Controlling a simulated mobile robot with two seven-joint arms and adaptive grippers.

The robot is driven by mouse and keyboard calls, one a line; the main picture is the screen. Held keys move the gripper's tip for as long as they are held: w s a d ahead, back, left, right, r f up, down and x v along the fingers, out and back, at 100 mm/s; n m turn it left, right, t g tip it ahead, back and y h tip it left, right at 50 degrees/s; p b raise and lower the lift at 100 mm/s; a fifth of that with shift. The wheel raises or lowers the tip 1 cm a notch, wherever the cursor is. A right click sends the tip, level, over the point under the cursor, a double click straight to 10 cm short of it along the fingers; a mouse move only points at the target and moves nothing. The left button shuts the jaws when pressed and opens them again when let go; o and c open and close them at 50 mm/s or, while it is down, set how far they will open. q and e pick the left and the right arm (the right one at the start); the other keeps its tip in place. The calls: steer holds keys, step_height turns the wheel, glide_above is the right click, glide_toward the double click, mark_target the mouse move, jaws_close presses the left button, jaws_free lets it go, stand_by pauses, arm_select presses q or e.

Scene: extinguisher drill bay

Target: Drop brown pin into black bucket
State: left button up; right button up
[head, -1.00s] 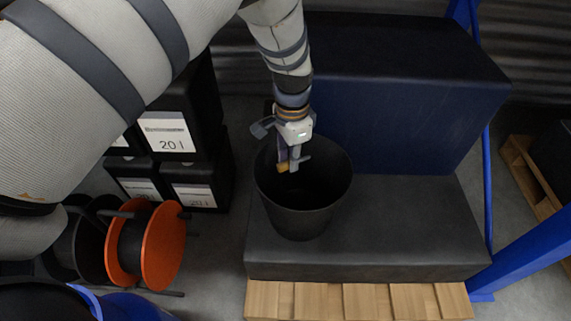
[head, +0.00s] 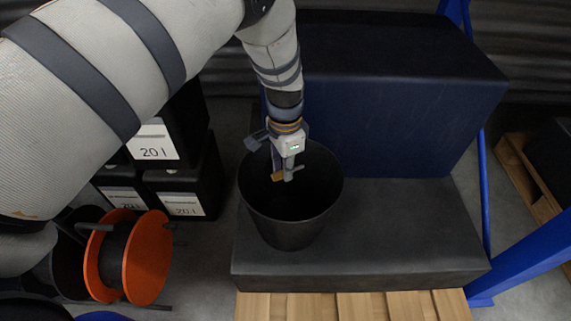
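The black bucket (head: 290,232) stands upright on the dark grey block. My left gripper (head: 283,175) points down over the bucket's open mouth, toward its back left side. A small ochre-brown piece, which looks like the brown pin (head: 278,177), shows at the fingertips. The gripper seems shut on it, though the fingers hide most of the pin. The bucket's inside is dark, and I cannot make out anything lying in it. My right gripper is out of view.
A tall dark blue block (head: 400,110) rises behind the bucket. Black 20 l containers (head: 180,190) and an orange reel (head: 148,258) stand at left. Blue frame posts (head: 525,255) are at right. The dark grey block (head: 400,225) is clear right of the bucket.

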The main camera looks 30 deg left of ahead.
arm_select(q)
steer(key=o, duration=0.5)
steer(key=shift+c, duration=0.2)
step_height(320, 180, up, 8)
steer(key=shift+f, duration=0.2)
steer(key=shift+s+f, duration=0.1)
